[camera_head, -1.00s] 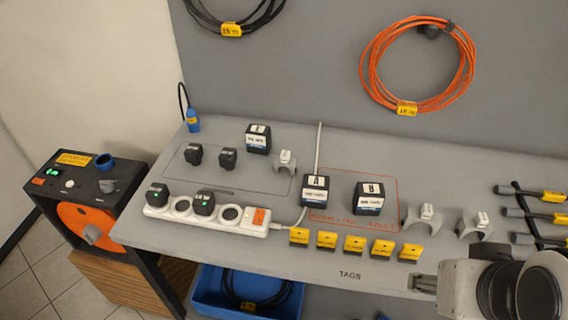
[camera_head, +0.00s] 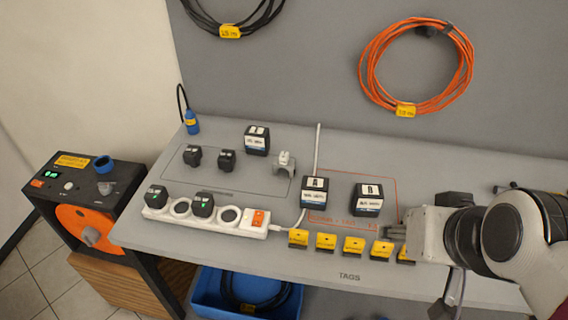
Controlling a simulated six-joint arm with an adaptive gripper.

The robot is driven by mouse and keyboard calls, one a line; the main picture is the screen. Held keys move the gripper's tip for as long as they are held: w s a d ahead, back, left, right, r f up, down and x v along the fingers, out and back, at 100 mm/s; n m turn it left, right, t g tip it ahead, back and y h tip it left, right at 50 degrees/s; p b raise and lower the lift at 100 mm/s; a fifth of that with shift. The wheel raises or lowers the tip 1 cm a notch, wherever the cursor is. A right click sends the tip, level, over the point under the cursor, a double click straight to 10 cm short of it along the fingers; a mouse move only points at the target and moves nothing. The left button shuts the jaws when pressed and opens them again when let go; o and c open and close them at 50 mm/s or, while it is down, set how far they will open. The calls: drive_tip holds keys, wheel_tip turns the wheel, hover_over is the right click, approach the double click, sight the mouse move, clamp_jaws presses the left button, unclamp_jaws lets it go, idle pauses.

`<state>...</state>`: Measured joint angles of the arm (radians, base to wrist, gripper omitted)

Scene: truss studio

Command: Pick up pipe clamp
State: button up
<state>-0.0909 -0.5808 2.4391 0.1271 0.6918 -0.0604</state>
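A small light-grey pipe clamp (camera_head: 284,161) with a white top stands on the grey bench, at the right end of the outlined area at the back. My gripper (camera_head: 394,231) reaches in from the right over the front right of the bench, its fingers pointing left, close to the yellow tags. Its fingers are small and seen from the side, so I cannot tell whether they are open or hold anything. Two similar grey clamps seen on the right earlier are now hidden behind my gripper and arm.
Black boxes A (camera_head: 314,192) and B (camera_head: 367,199) stand left of my gripper. Several yellow tags (camera_head: 326,241) line the front edge. A white power strip (camera_head: 217,215) lies at the left with plugs. A blue bin (camera_head: 205,305) sits below the bench.

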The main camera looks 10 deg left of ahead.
drive_tip(key=w+a+f+t+y, duration=0.1)
drive_tip(key=w+a+t, duration=0.1)
drive_tip(key=w+a, duration=0.7)
drive_tip(key=w+a+f+t+y, duration=0.1)
drive_tip(key=w+a, duration=0.7)
drive_tip(key=w, duration=0.4)
drive_tip(key=w+a+f+t, duration=0.2)
drive_tip(key=w+a+f, duration=0.3)
drive_tip(key=w, duration=0.1)
drive_tip(key=t+h, duration=0.1)
drive_tip(key=h, duration=0.3)
approach(285, 155)
drive_tip(key=x, duration=0.3)
drive_tip(key=shift+s+d+m, duration=0.1)
drive_tip(key=shift+s+m, duration=0.1)
drive_tip(key=shift+m, duration=0.2)
drive_tip(key=shift+x, duration=1.35)
